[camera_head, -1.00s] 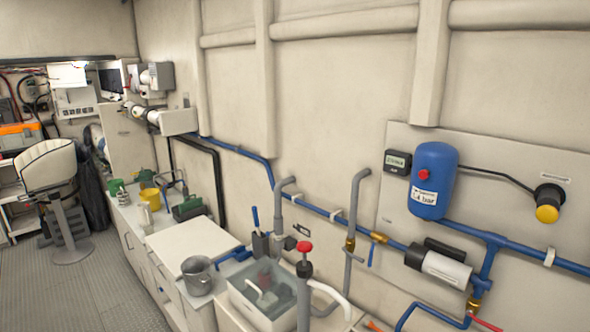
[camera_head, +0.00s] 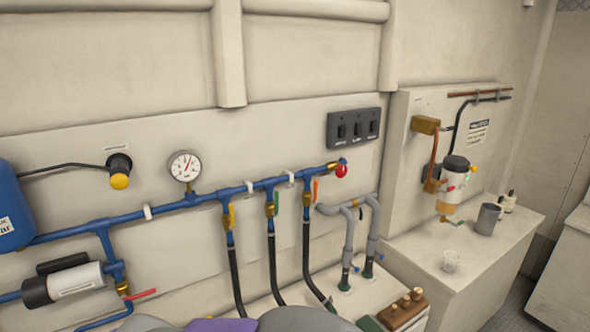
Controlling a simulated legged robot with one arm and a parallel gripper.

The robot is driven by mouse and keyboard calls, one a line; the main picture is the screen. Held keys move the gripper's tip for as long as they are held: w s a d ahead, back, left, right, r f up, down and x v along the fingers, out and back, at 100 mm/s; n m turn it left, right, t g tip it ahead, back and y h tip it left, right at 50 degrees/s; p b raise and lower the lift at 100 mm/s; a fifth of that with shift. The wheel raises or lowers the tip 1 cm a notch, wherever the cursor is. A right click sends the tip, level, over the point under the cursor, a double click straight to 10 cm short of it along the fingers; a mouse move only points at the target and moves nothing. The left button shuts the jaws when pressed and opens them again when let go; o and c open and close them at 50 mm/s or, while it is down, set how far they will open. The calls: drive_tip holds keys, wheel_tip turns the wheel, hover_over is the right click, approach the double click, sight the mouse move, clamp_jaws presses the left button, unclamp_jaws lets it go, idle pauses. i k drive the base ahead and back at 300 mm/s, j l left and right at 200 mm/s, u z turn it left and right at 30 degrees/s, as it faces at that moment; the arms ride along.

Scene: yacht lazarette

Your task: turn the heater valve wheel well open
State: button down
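No valve wheel is plainly marked as the heater's. A small red round knob (camera_head: 341,171) sits at the right end of the blue pipe manifold (camera_head: 262,184) on the wall. Further right, a white cylindrical unit with a black top (camera_head: 454,186) is fixed to a light panel, with copper pipe beside it and small red, yellow and green fittings. I cannot tell whether any of these fittings is a wheel, or how far any valve is open. My gripper is not in view.
A pressure gauge (camera_head: 185,166), black switch panel (camera_head: 353,129) and blue tank (camera_head: 14,208) are on the wall. Black hoses drop from the manifold. A grey mug (camera_head: 488,219) and clear cup (camera_head: 450,260) stand on the right counter. Floor shows at far right.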

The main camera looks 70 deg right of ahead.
sight(341, 171)
drive_tip(key=z, duration=2.65)
